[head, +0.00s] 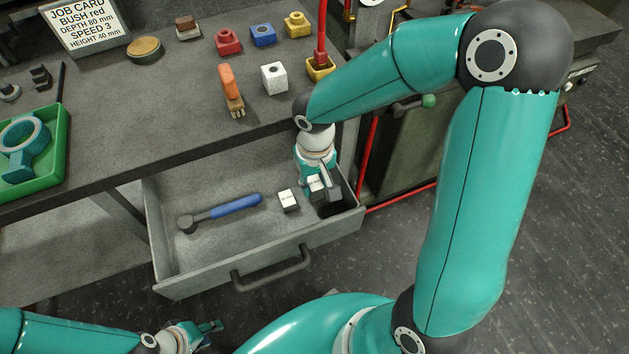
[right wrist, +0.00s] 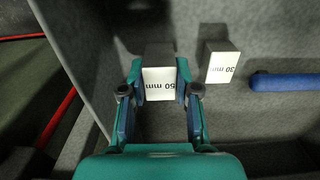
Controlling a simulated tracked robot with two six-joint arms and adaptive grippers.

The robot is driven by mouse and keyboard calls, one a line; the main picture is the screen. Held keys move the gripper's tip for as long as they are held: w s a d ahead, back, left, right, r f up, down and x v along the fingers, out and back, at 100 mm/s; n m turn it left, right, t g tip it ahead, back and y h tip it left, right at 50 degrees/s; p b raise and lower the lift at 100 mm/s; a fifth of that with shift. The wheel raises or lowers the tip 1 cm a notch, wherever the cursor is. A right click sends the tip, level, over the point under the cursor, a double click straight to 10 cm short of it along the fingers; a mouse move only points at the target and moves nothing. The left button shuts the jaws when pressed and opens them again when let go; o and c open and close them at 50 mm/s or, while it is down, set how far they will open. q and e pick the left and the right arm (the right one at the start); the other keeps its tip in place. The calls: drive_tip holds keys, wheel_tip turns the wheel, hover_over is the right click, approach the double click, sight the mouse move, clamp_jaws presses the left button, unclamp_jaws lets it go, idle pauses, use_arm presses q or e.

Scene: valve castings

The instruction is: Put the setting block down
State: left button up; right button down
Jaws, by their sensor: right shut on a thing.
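The setting block (right wrist: 159,82) is a grey block with a white labelled face. The label is upside down in the right wrist view and seems to read 60 or 50 mm. My right gripper (right wrist: 160,80) is shut on it, one finger on each side. In the head view, my right gripper (head: 318,187) reaches down into the open drawer (head: 180,270), near its right end. Whether the block touches the drawer floor cannot be told. My left gripper (head: 207,333) is at the bottom left, away from the drawer; its opening is unclear.
A second block (head: 288,201), marked 30 mm in the right wrist view (right wrist: 221,67), lies close beside the held one. A blue-handled hammer (head: 235,207) lies further left in the drawer. Coloured castings, a job card (head: 85,25) and a green tray (head: 58,150) are on the bench.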

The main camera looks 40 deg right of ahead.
drive_tip(key=shift+f, duration=0.15)
drive_tip(key=c, duration=0.8)
unclamp_jaws()
drive_tip(key=shift+o, duration=0.2)
wheel_tip(320, 180, up, 12)
idle(0.4)
